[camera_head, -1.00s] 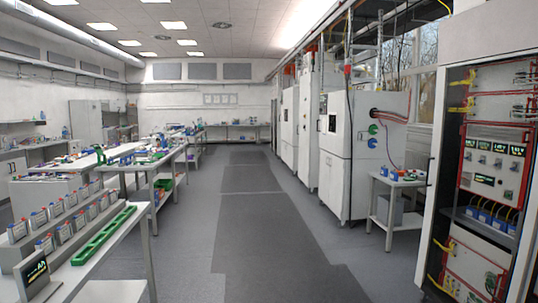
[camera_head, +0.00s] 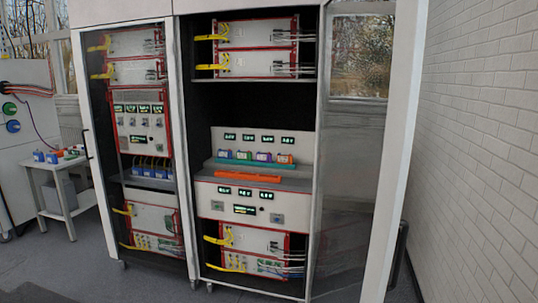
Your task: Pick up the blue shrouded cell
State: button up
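A row of small cells with coloured tops stands on the shelf (camera_head: 212,166) of the open middle rack. Their tops look purple (camera_head: 225,154), green or teal, purple and orange (camera_head: 285,158). They are small, and I cannot tell for sure which one is the blue shrouded cell. Several blue cells (camera_head: 150,168) stand on a shelf behind the left rack's door. Blue items (camera_head: 52,157) also lie on a small white side table at far left. My gripper is not in view.
An orange bar (camera_head: 247,176) lies along the front of the middle shelf. The rack's clear door (camera_head: 350,170) stands open at right, with a white brick wall (camera_head: 470,120) beyond. The side table (camera_head: 60,190) stands left of the racks. Grey floor in front is clear.

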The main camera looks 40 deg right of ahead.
aim_at(222, 154)
jog(key=i+l+z, duration=0.1)
jog(key=i+z, duration=0.65)
jog(key=i+j+z, duration=0.35)
jog(key=i, duration=0.2)
jog(key=i+j, duration=0.3)
jog(key=i, duration=0.3)
jog(key=i+j+z, duration=0.1)
jog(key=i+j, duration=0.2)
jog(key=i, duration=0.3)
jog(key=i+j+z, duration=0.1)
jog(key=i+j, duration=0.25)
jog(key=i, duration=0.25)
jog(key=i+j, duration=0.4)
jog(key=i, duration=0.2)
